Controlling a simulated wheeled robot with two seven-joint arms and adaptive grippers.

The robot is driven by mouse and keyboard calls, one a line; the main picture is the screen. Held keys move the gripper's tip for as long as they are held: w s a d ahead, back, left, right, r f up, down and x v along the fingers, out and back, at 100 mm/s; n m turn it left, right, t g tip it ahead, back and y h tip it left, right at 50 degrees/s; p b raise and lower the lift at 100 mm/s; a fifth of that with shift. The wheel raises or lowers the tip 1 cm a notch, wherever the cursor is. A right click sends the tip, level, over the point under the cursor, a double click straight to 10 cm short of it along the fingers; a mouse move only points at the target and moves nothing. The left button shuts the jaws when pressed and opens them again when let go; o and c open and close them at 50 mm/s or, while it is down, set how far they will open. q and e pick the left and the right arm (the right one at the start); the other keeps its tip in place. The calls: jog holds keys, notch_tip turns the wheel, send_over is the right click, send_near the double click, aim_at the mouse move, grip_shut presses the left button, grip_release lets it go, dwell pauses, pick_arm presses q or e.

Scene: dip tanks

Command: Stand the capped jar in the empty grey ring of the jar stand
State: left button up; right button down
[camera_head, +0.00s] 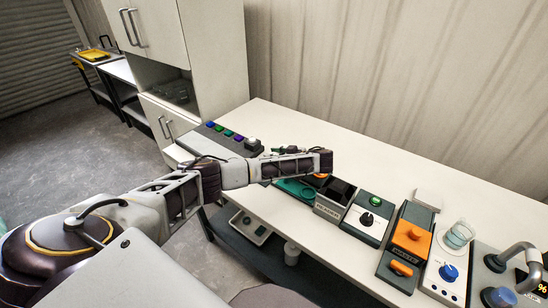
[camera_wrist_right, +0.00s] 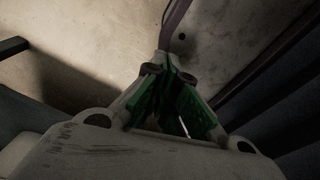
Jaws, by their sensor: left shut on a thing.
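My left arm reaches across the table. My left gripper (camera_head: 267,151) is small and partly hidden behind my own arm link, at the right end of a dark stand (camera_head: 205,139). It is shut on what looks like the jar, whose pale cap (camera_head: 252,142) shows at that end of the stand. The jar's body is hidden, so I cannot tell if it is seated in a ring or held above it. The stand carries a row of blue, green and purple spots. The grey ring cannot be made out. My right gripper (camera_wrist_right: 165,68) has green pads that meet near the tips, with nothing seen between them.
Along the table's (camera_head: 400,158) front edge stand a dark open box (camera_head: 335,196), a unit with a black knob (camera_head: 367,219), an orange-topped unit (camera_head: 411,237), a blue-knobbed unit with a clear beaker (camera_head: 459,235) and a curved tap. A tall cabinet (camera_head: 222,55) stands behind the stand.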

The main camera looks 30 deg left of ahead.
pick_arm(q)
jog(key=o, duration=0.7)
jog(key=shift+o, duration=0.2)
pick_arm(e)
jog(key=shift+d, duration=0.4)
pick_arm(q)
jog(key=shift+r, duration=0.15)
pick_arm(e)
jog(key=shift+a+r, duration=0.1)
pick_arm(q)
jog(key=shift+p+v, duration=0.6)
jog(key=shift+v, duration=0.45)
jog(key=shift+d+r+p, duration=0.3)
jog(key=shift+d+p, duration=0.3)
jog(key=shift+d, duration=0.05)
jog(key=shift+s+d+r+p, duration=0.1)
jog(key=shift+d+r+p, duration=0.05)
jog(key=shift+d+p, duration=0.25)
jog(key=shift+p+v, duration=1.15)
jog(key=shift+p, duration=0.05)
jog(key=shift+d+r, duration=0.15)
jog(key=shift+d, duration=0.15)
pick_arm(e)
jog(key=r, duration=0.4)
jog(key=a+r, duration=0.1)
jog(key=shift+s+r, duration=0.3)
jog(key=shift+r, duration=0.1)
